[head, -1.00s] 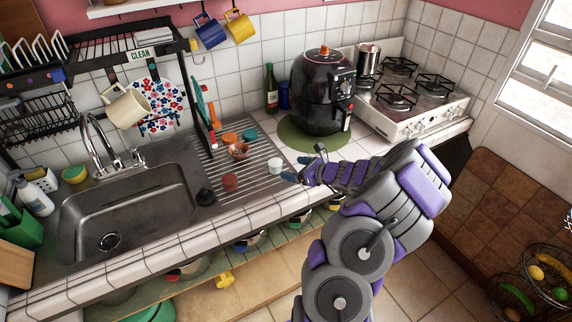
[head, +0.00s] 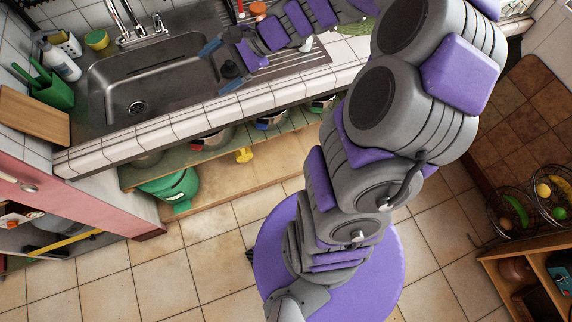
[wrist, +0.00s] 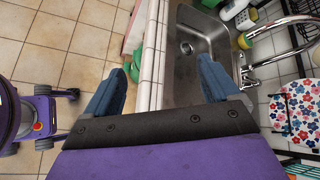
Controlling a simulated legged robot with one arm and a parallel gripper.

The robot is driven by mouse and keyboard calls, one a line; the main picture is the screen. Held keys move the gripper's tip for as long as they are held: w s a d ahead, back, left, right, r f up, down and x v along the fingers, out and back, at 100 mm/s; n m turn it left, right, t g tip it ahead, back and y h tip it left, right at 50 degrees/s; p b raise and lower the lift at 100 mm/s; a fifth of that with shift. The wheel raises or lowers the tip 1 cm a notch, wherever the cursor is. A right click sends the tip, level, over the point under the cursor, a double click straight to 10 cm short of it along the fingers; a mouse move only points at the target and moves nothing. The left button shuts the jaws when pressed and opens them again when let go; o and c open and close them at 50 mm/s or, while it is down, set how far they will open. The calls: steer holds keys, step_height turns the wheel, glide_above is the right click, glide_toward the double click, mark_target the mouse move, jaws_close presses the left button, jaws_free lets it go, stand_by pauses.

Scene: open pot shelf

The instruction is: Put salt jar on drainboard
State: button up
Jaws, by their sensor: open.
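I cannot make out a salt jar for certain in the current views. The ridged metal drainboard (head: 292,63) lies right of the sink in the head view, partly hidden behind my forearm. My gripper (head: 218,67) is open at the sink's right side, above the counter.
The steel sink (head: 150,85) and faucet (head: 138,30) are on the left. A shelf with pots (head: 212,140) is open below the counter, with a green container (head: 172,188) under it. Fruit baskets (head: 535,205) stand at the right. The floor in front is clear.

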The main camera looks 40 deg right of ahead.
steer(key=s+a+r+n+g+h, duration=0.1)
steer(key=s+a+n+g, duration=0.2)
steer(key=s+a+n, duration=0.3)
steer(key=s+d+n+g+h, duration=0.2)
steer(key=s+n+h, duration=0.2)
steer(key=s, duration=0.7)
steer(key=s+d+n+g+h, duration=0.1)
steer(key=s+n+h, duration=0.4)
steer(key=s, duration=0.7)
steer(key=shift+s+d+f+g, duration=0.25)
steer(key=shift+d+g, duration=0.15)
steer(key=shift+d, duration=0.1)
